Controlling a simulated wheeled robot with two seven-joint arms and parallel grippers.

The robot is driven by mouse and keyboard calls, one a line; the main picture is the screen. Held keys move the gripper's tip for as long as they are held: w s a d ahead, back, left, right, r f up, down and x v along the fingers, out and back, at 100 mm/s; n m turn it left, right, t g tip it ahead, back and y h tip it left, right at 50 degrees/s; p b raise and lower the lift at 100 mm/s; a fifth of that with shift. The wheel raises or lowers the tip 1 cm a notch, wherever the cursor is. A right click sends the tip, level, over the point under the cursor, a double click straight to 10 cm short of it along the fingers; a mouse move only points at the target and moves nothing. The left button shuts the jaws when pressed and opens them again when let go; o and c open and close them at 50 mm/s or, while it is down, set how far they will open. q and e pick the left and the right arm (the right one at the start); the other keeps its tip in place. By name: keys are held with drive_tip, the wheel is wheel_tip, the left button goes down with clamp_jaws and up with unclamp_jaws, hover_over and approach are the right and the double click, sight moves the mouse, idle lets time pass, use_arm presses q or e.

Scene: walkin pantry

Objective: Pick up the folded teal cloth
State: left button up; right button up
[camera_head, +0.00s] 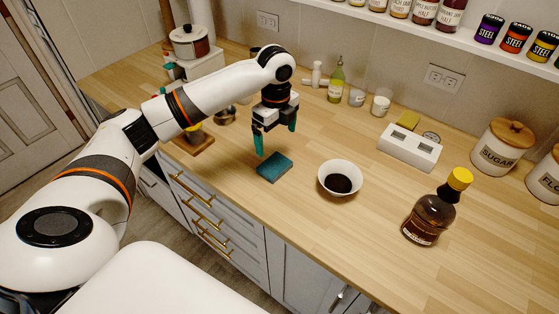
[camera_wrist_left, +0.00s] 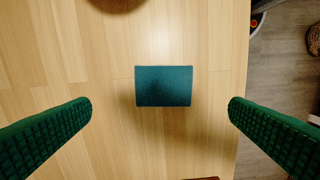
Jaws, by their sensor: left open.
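The folded teal cloth (camera_head: 274,168) lies flat on the wooden counter, near its front edge, in the head view. In the left wrist view the cloth (camera_wrist_left: 164,86) is a small dark teal rectangle, between the two fingers and a little ahead of their tips. My left gripper (camera_head: 275,142) is open and empty above the counter, just behind and over the cloth. Its two green fingers (camera_wrist_left: 160,108) are spread wide on either side in the wrist view, apart from the cloth. My right gripper is not in view.
A white bowl with dark contents (camera_head: 340,180) stands right of the cloth. A brown bottle with a yellow cap (camera_head: 432,212) stands farther right. A white holder (camera_head: 409,148) and sugar canister (camera_head: 502,148) are behind. The counter around the cloth is clear.

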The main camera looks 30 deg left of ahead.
sight(275, 164)
use_arm(q)
drive_tip(key=f, duration=0.3)
drive_tip(key=shift+s+f+p, duration=0.35)
drive_tip(key=shift+s+f, duration=0.05)
drive_tip(key=shift+w+f, duration=0.2)
drive_tip(key=shift+f, duration=0.4)
wheel_tip(275, 164, down, 4)
drive_tip(key=shift+s+a+r+p, duration=0.15)
drive_tip(key=shift+r+p, duration=0.1)
drive_tip(key=shift+p, duration=0.6)
drive_tip(key=shift+f, duration=0.6)
drive_tip(key=c, duration=0.9)
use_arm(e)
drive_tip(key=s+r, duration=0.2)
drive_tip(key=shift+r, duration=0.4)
use_arm(q)
drive_tip(key=shift+r, duration=0.1)
wheel_tip(275, 164, up, 10)
drive_tip(key=b, duration=0.2)
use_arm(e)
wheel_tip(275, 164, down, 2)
